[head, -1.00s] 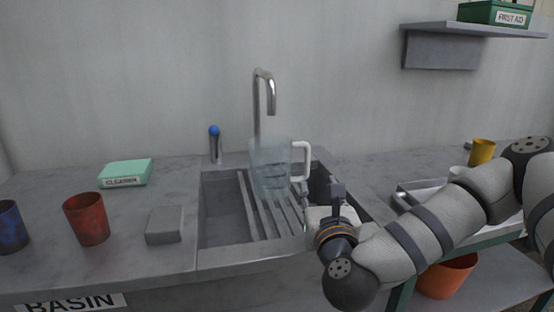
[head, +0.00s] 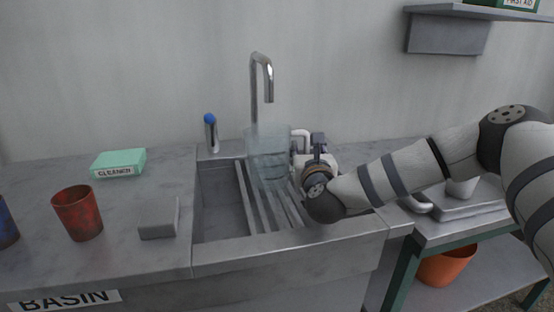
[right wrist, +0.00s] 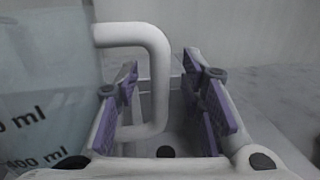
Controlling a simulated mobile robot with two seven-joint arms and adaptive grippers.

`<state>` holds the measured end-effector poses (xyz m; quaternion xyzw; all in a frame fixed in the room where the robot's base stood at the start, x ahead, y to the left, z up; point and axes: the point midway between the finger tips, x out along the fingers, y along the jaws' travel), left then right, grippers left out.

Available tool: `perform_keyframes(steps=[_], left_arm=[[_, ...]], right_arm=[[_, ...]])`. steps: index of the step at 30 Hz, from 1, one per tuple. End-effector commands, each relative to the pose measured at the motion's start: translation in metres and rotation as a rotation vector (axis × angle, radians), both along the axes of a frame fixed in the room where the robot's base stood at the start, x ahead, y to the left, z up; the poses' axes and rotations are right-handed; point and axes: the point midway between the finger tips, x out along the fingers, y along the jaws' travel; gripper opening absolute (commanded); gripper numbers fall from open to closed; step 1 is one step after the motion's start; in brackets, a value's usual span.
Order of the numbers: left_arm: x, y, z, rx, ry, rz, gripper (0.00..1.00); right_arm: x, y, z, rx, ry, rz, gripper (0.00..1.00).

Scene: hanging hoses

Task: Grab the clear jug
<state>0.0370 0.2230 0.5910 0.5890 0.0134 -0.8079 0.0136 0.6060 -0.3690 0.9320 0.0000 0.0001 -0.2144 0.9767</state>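The clear jug (head: 268,160) stands upright on the slatted rack in the sink, under the faucet. Its white handle (head: 301,133) points right. My right gripper (head: 308,146) is at the handle, to the right of the jug. In the right wrist view, the gripper (right wrist: 168,95) is open, with its purple-padded fingers apart. The upright bar of the handle (right wrist: 160,78) is between the fingers, and the left finger is in the handle's loop. The jug's body (right wrist: 45,90), with ml marks, fills the left side. My left gripper is not in view.
The metal faucet (head: 256,85) rises behind the jug. A blue-topped dispenser (head: 210,133) stands left of it. A green cleaner box (head: 120,162), a red cup (head: 77,213) and a grey block (head: 159,218) are on the left counter. An orange bucket (head: 443,266) is low on the right.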

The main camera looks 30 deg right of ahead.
Motion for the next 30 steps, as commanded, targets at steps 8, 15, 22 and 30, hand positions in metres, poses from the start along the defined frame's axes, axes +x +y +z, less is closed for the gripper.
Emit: perform_keyframes(steps=[8,15,22,30], left_arm=[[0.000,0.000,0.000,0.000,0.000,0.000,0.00],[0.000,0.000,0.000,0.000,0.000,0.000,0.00],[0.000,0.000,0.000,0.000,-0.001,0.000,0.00],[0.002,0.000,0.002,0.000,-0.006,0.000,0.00]], right_arm=[[-0.001,0.000,0.000,0.000,0.000,0.000,0.00],[-0.001,0.000,0.001,0.001,-0.003,0.000,0.00],[0.000,0.000,0.006,0.001,-0.004,0.000,0.00],[-0.001,0.000,0.040,0.003,-0.006,0.000,0.00]])
